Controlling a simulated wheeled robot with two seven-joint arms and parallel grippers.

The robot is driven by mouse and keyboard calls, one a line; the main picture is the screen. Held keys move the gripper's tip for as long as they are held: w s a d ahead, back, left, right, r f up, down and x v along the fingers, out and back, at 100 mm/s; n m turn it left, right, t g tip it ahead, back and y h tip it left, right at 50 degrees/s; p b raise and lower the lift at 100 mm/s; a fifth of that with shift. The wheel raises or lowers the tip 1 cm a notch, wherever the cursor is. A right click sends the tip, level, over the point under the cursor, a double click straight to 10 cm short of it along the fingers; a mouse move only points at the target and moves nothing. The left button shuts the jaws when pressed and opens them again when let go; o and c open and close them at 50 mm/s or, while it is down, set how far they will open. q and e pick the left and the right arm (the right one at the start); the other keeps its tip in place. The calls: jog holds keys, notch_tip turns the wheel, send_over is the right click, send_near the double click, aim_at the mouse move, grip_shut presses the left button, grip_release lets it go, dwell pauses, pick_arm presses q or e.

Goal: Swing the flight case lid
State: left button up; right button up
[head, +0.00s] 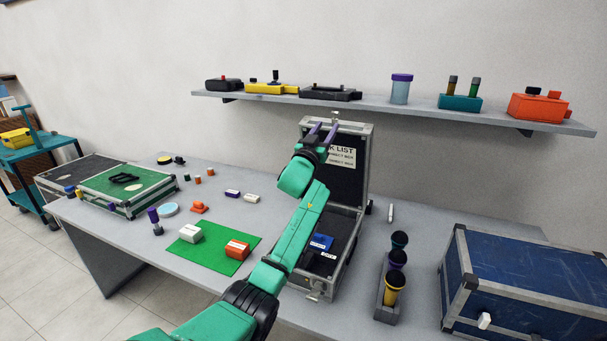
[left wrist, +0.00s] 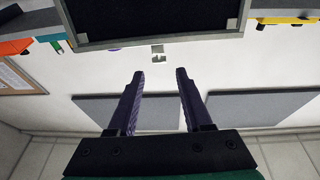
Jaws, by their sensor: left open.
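The flight case (head: 339,263) stands on the table with its lid (head: 348,175) raised upright at the back. The lid has a dark inside, a metal edge and a white printed list (head: 342,156). My green left arm crosses in front of the case, and its gripper (head: 323,127) is at the lid's upper part, near the top edge. In the left wrist view the gripper (left wrist: 160,75) has two dark purple fingers spread apart with nothing between them. The lid's dark panel and metal edge (left wrist: 150,38) lie beyond the fingertips, beside a small metal latch (left wrist: 158,50). My right gripper is not in view.
A shelf (head: 400,107) with several devices runs along the wall behind the lid. A blue case (head: 530,280) and a cup holder (head: 386,300) stand to the right. A green mat (head: 215,262) with two small boxes and a green case (head: 130,185) lie left.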

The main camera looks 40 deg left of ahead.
pick_arm(q)
jog(key=b+x, duration=0.1)
jog(key=x, duration=0.5)
jog(key=shift+w+r, duration=0.1)
jog(key=shift+w+r+b, duration=0.1)
jog(key=shift+w+b, duration=0.05)
jog(key=shift+b, duration=0.15)
jog(key=shift+c, duration=0.3)
grip_shut()
jog(key=p, duration=0.2)
send_near(335, 114)
jog(key=shift+f+v, duration=0.25)
jog(key=shift+v, duration=1.4)
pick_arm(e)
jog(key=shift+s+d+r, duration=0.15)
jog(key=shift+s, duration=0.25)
